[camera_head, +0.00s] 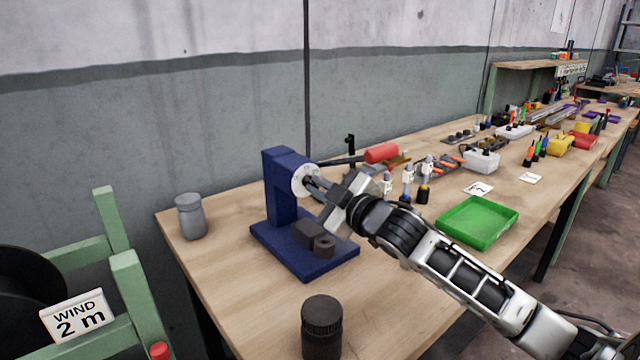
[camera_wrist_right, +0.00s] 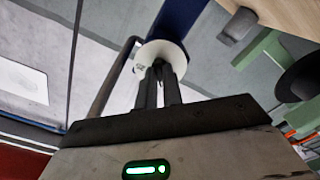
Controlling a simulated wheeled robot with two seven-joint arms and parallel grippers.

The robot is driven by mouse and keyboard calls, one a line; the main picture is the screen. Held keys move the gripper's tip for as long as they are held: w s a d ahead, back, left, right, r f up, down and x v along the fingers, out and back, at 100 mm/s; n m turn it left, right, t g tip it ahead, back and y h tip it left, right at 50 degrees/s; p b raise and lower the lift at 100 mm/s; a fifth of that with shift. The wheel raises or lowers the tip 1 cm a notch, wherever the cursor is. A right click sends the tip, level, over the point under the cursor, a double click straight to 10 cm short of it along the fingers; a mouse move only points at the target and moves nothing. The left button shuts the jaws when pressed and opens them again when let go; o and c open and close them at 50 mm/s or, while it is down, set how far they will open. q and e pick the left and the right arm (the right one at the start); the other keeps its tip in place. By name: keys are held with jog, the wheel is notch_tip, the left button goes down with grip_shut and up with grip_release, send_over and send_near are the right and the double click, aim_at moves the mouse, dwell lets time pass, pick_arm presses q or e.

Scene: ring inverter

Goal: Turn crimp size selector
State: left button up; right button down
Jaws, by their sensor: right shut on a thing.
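The dark blue crimping press (camera_head: 283,190) stands near the left end of the workbench. The selector is a round white dial (camera_head: 299,187) on the press's upright, and it also shows in the right wrist view (camera_wrist_right: 165,48). My right gripper (camera_head: 312,181) reaches in from the right with its fingers at the dial's centre. Its fingers (camera_wrist_right: 158,72) are shut on the selector's knob, which they largely hide. The dial's markings are too small to read. My left gripper is in neither view.
The press's lever with its red handle (camera_head: 382,153) extends right behind my right gripper. A grey jar (camera_head: 191,217) stands left and a black knurled cylinder (camera_head: 322,328) in front. A green tray (camera_head: 478,222) lies right. Bare bench lies between the cylinder and tray.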

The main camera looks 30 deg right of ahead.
jog(key=shift+n+p, duration=0.65)
jog(key=shift+n, duration=1.05)
jog(key=c, duration=1.5)
grip_release()
jog(key=shift+c, duration=0.2)
jog(key=s+d, duration=0.1)
jog(key=s, duration=1.5)
jog(key=shift+d+b, duration=0.15)
jog(key=shift+b, duration=0.2)
